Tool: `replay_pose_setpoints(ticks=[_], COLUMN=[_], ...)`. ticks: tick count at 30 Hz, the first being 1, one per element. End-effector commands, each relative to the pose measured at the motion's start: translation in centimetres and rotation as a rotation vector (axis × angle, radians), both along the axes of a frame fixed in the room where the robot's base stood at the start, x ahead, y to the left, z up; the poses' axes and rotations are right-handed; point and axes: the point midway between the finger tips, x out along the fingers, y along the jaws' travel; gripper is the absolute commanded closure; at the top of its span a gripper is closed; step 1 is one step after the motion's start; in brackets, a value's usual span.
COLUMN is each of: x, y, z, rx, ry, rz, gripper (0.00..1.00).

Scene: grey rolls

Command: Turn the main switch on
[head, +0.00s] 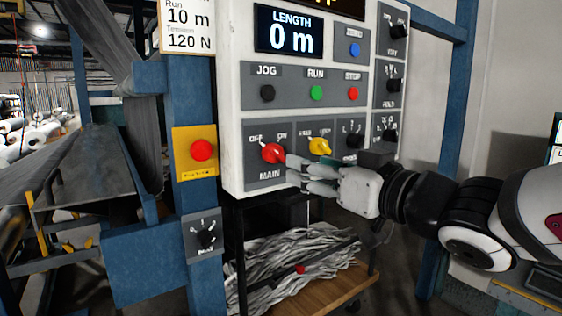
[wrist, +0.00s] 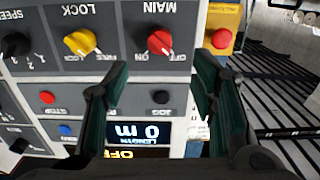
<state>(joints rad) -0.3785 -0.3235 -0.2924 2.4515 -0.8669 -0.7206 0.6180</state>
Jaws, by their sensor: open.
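The main switch is a red rotary knob (head: 272,153) above the label MAIN at the lower left of the white control panel (head: 232,120). OFF is printed at its upper left and ON at its upper right. Its pale pointer seems to lean toward OFF. In the wrist view, which is upside down, the red knob (wrist: 160,42) shows beyond the fingertips and between them. My gripper (head: 300,175) is open and empty, just right of and slightly below the knob in the head view. The fingers (wrist: 161,70) appear apart from the knob.
A yellow knob (head: 319,147) and a black speed knob sit right of the switch. JOG, RUN and STOP buttons are above. A red button on a yellow plate (head: 183,160) is on the blue post at left.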

Motion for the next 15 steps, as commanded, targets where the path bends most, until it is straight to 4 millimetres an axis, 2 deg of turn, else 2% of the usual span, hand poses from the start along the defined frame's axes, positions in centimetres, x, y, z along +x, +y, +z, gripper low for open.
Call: replay_pose_setpoints(ticks=[9, 15], x=[5.2, 7.4], y=[3.7, 5.4], z=[-0.2, -0.1], rx=[-0.001, -0.001], ry=[0.002, 0.002], rz=[0.0, 0.0], gripper=[0.48, 0.48])
